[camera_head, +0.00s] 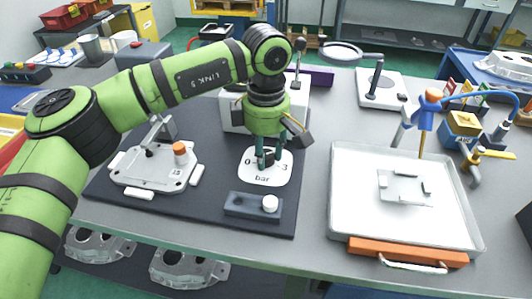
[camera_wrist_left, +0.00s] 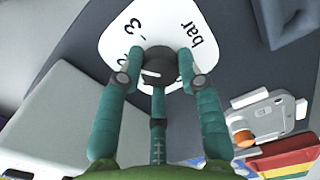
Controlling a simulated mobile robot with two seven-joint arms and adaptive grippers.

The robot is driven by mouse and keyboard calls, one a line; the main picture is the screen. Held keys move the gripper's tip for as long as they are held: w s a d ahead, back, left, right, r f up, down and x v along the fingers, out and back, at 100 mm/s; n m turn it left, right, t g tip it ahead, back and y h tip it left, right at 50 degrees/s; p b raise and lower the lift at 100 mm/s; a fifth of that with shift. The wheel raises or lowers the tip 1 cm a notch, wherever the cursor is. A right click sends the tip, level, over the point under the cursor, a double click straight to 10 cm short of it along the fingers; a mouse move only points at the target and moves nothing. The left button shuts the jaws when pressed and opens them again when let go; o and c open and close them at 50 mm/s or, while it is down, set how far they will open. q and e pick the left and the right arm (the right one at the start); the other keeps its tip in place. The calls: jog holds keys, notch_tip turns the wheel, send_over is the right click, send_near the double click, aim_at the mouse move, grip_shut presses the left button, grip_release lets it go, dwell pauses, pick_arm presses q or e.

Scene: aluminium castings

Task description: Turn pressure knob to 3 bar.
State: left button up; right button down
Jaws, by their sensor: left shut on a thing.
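The black pressure knob (camera_wrist_left: 160,64) sits on a white dial plate (camera_head: 254,175) marked 0, 3 and "bar". My left gripper (camera_head: 265,161) comes down on it from above, its teal fingers shut around the knob. In the left wrist view the fingers (camera_wrist_left: 160,75) close on the knob from several sides. A white mark shows on the knob there, but which number it points to cannot be told. The dial plate also shows in the left wrist view (camera_wrist_left: 115,42), with the 3 and "bar" readable and other figures partly hidden by a finger. My right gripper is not in view.
A casting in a clamp fixture (camera_head: 150,172) stands left, with a white box (camera_head: 234,115) behind. A white tray with an orange front (camera_head: 345,215) is right. A magnifier (camera_head: 345,53) stands behind.

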pick_arm(q)
jog(key=shift+f+m, duration=0.15)
jog(key=shift+m, duration=0.35)
jog(key=m, duration=0.3)
jog(key=shift+s, duration=0.1)
jog(key=shift+m+b, duration=0.3)
jog(key=shift+m, duration=1)
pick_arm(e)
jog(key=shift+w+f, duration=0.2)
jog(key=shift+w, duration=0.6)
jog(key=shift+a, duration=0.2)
pick_arm(q)
jog(key=o, duration=1.1)
jog(key=shift+o, duration=0.2)
